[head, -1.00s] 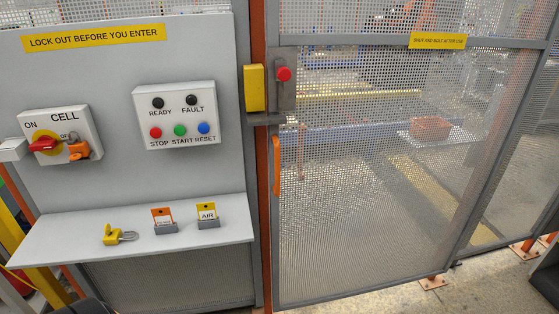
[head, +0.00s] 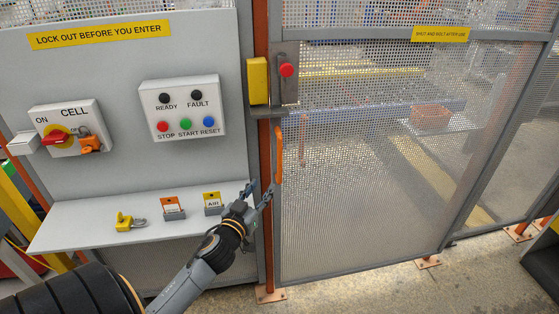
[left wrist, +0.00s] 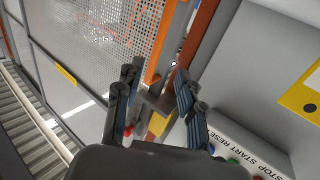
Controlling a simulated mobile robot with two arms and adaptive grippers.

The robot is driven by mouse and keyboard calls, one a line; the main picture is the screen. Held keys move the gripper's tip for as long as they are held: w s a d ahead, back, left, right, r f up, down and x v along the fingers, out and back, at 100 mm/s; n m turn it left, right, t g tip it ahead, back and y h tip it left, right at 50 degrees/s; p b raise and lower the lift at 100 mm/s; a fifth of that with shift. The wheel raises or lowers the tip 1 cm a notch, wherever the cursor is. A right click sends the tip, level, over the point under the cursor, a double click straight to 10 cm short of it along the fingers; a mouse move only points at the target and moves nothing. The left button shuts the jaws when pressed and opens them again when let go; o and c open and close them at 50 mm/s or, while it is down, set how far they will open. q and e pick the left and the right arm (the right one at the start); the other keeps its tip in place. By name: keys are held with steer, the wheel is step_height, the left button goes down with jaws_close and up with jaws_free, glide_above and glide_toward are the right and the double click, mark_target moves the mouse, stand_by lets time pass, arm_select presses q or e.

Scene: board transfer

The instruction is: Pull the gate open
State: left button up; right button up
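The mesh gate (head: 350,205) stands shut in its frame beside the orange post (head: 262,45). Its upright orange handle (head: 278,155) is on the gate's left edge. A grey latch plate with a red knob (head: 287,70) sits above the handle, next to a yellow box (head: 258,80) on the post side. My left gripper (head: 257,193) is open and empty, just left of and below the handle. In the left wrist view its fingers (left wrist: 153,95) are spread, with the orange handle (left wrist: 160,42) ahead between them; contact is not clear. My right gripper is out of view.
The grey panel at left carries a cell switch (head: 65,128) and a button box (head: 180,108). Its shelf (head: 85,232), close to my left arm, holds a yellow padlock (head: 125,221) and two tags. Concrete floor (head: 350,285) before the gate looks clear.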

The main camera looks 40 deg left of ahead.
mark_target(279, 163)
arm_select(q)
steer(key=p+x, duration=0.1)
steer(key=x, duration=0.6)
steer(key=p+x, duration=0.1)
steer(key=x, duration=0.6)
steer(key=shift+d+r, duration=0.1)
steer(key=shift+r, duration=0.1)
jaws_close()
